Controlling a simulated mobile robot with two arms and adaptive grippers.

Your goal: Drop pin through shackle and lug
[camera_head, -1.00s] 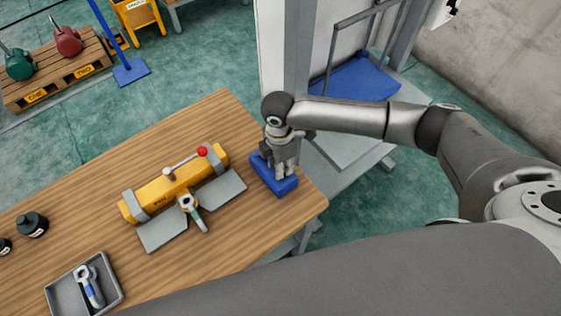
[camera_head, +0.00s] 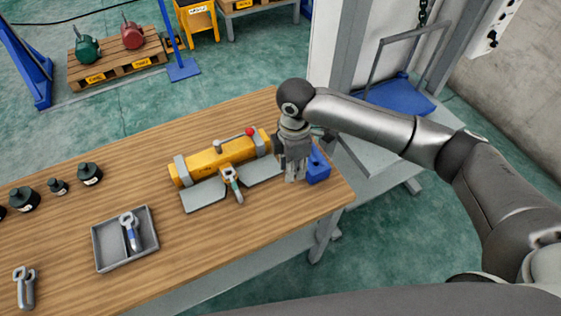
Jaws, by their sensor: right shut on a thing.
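A yellow bar fixture (camera_head: 225,156) lies on the wooden table, with grey clamp bands and a red-knobbed lever (camera_head: 235,138) on top. A small metal shackle-like part with a green band (camera_head: 233,183) sticks out from its front side, between two grey plates (camera_head: 204,195). I cannot make out its hole. My right gripper (camera_head: 294,176) points down, just right of the fixture and left of a blue block (camera_head: 318,166), which it partly covers. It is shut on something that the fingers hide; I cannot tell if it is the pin. My left gripper is out of view.
A grey tray (camera_head: 98,249) holds a blue-banded shackle part (camera_head: 131,231). A grey shackle part (camera_head: 25,287) lies front left, and several dark weights (camera_head: 90,174) stand on the left. The table's right edge is close to the blue block. Bare wood lies in front of the fixture.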

